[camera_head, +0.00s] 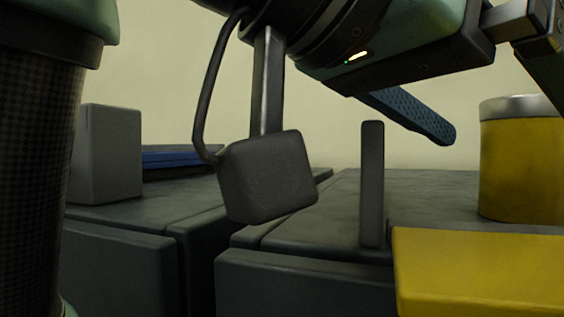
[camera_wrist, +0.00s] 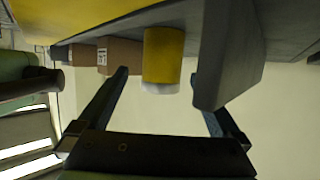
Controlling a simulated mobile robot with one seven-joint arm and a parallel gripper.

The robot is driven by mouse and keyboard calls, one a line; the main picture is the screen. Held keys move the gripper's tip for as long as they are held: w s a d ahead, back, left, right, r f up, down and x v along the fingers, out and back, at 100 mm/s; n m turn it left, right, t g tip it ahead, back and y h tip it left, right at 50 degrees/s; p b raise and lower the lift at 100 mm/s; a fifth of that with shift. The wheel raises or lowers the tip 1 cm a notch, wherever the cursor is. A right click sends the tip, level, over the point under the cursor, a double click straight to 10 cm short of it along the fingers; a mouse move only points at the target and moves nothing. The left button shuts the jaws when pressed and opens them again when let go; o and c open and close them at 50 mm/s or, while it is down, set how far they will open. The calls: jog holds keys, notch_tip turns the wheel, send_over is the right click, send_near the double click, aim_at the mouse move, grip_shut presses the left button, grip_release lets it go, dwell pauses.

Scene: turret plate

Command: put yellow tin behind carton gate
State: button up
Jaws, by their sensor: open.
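The yellow tin (camera_head: 522,170) with a silver lid stands upright at the right of the head view, cut by the frame edge. In the upside-down wrist view the tin (camera_wrist: 163,52) appears between the open fingers of my gripper (camera_wrist: 158,75); I see no contact. One blue textured finger (camera_head: 415,116) shows in the head view, left of the tin and pointing towards it. Two brown cartons (camera_wrist: 122,55) (camera_wrist: 82,55) stand to one side of the tin in the wrist view. I cannot tell whether they form the gate; the head view does not show them clearly.
A thin grey upright post (camera_head: 371,185) stands left of the tin; a grey panel (camera_wrist: 232,50) is close to one finger in the wrist view. A yellow block (camera_head: 480,270) fills the front right. A grey box (camera_head: 108,153) and a flat blue thing (camera_head: 180,157) are at left.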

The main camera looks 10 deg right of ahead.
jog(key=b+v, duration=0.1)
jog(key=v, duration=0.5)
jog(key=shift+a+r, duration=0.2)
dwell(0.4)
